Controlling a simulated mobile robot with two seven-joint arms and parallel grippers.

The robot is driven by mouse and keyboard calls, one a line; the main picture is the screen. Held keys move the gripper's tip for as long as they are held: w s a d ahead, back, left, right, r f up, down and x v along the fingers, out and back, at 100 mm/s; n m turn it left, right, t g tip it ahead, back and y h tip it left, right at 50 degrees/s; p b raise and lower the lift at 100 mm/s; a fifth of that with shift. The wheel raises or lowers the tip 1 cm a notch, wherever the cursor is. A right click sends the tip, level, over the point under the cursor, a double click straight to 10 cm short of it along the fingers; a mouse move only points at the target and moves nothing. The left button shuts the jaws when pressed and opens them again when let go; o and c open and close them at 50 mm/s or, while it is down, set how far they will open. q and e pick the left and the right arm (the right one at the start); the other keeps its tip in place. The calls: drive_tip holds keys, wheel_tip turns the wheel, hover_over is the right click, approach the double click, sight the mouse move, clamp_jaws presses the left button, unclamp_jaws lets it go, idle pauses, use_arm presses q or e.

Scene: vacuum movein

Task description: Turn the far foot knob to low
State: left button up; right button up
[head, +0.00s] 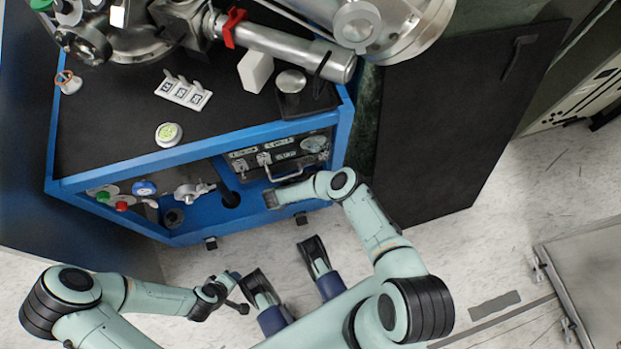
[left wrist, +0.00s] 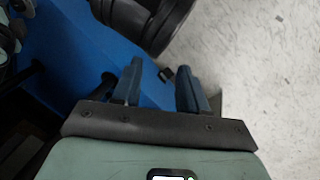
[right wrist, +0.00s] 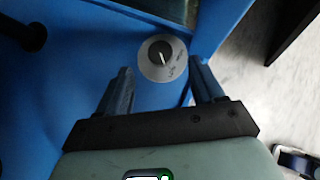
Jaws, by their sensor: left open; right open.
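In the right wrist view, a small round knob (right wrist: 161,55) with a dark centre, white pointer line and grey lettered dial sits on the blue cart face. The lettering is too small to read surely. My right gripper (right wrist: 160,70) is open, its fingers to either side of the dial's lower part in the picture, apparently not gripping it. In the head view, my right gripper (head: 269,199) is at the cart's lower right front and hides the knob. My left gripper (head: 238,290) is open and empty, low in front of the cart; it also shows in the left wrist view (left wrist: 160,70).
The blue cart (head: 250,125) carries steel vacuum parts (head: 285,45) and a black top. A panel with a handle (head: 286,173) sits just above my right gripper. A black open door (head: 450,110) stands to the right.

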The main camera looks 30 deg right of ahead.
drive_tip(key=b+x, duration=0.2)
drive_tip(key=x, duration=0.2)
drive_tip(key=shift+a+f, duration=0.1)
drive_tip(key=shift+b+x, duration=0.65)
drive_tip(key=shift+x, duration=0.2)
drive_tip(key=shift+w+d, duration=0.15)
drive_tip(key=shift+d, duration=0.15)
use_arm(q)
wheel_tip(320, 180, down, 6)
drive_tip(key=s+a, duration=0.1)
drive_tip(key=a, duration=0.1)
drive_tip(key=shift+s+a+f+g, duration=0.15)
drive_tip(key=shift+s+f+g, duration=0.1)
drive_tip(key=shift+g, duration=0.15)
